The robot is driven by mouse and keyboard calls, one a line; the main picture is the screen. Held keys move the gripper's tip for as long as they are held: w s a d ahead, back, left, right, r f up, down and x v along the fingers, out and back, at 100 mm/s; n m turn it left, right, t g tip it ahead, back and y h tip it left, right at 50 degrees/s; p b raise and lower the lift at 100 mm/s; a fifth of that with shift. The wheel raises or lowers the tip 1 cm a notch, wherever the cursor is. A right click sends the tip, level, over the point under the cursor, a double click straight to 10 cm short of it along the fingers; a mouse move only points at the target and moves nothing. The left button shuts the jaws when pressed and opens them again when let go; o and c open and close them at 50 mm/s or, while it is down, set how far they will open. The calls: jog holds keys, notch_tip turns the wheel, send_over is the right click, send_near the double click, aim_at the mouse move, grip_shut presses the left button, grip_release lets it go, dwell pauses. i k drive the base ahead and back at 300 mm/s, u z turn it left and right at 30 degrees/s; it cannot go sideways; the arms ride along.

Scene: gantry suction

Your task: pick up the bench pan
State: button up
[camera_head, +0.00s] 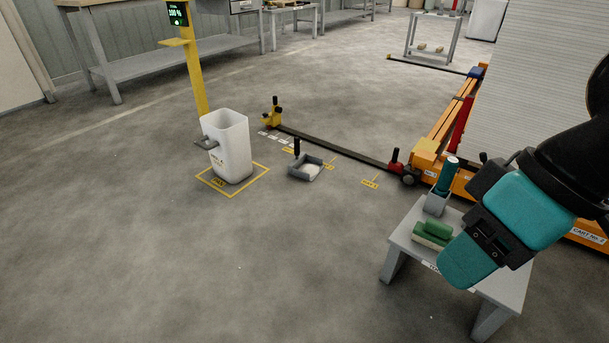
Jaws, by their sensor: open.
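The bench pan (305,170) is a small grey, shallow tray with raised walls and an upright black handle. It sits on the floor near the picture's middle, right of a white bin. Some pale material seems to lie in it. My gripper (489,238), black with teal parts, is at the right, above a small grey table and well apart from the pan. It looks open, with nothing seen held, though its fingertips are hard to make out. Nothing covers the pan.
The white bin (231,150) stands in a yellow floor square beside a yellow post. A dark floor rail (335,148) runs behind the pan to an orange cart (430,150). The grey table (510,290) holds a green brush (434,233) and a teal-handled item (447,175). Floor in front is clear.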

aim_at(306, 166)
jog(key=u, duration=0.7)
jog(key=i, duration=0.5)
jog(key=u, duration=0.9)
jog(key=i, duration=1.75)
jog(key=z, duration=0.8)
jog(key=i, duration=0.65)
jog(key=z, duration=1.05)
jog(key=i, duration=0.25)
jog(key=z, duration=0.25)
